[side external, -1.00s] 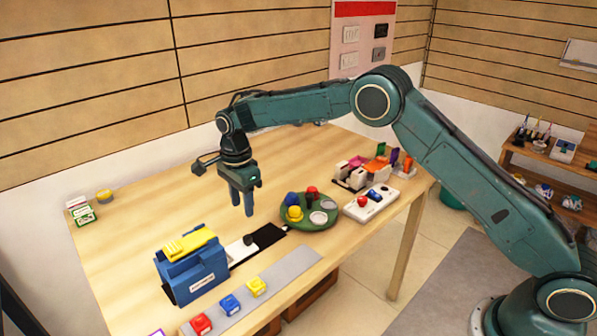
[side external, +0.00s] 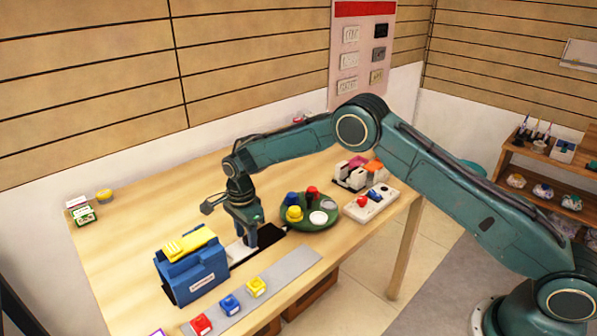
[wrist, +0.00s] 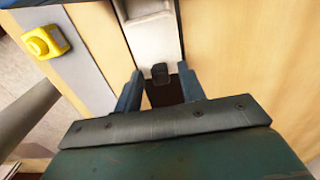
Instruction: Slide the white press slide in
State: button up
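The white press slide (side external: 237,251) lies on a black track (side external: 270,235) at the right side of the blue press (side external: 193,275), which has a yellow top part. In the wrist view the white slide (wrist: 153,38) runs toward the top edge, with a small black knob (wrist: 160,73) at its near end. My gripper (side external: 250,240) is low over the track, at the knob end of the slide. In the wrist view my gripper (wrist: 160,90) is open, one finger to each side of the knob. The side view hides the knob behind the gripper.
A green round tray (side external: 309,224) with coloured stamps stands close to the right of the gripper. A grey strip (side external: 284,268) with red, blue and yellow blocks runs in front. A white control box (side external: 372,204) is farther right.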

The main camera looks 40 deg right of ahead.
aim_at(233, 253)
grip_shut()
jog(key=shift+a, duration=2.3)
jog(key=shift+c, duration=0.7)
grip_release()
jog(key=shift+a, duration=0.1)
jog(key=shift+o, duration=0.7)
jog(key=shift+r, duration=0.1)
notch_tip(233, 253, up, 14)
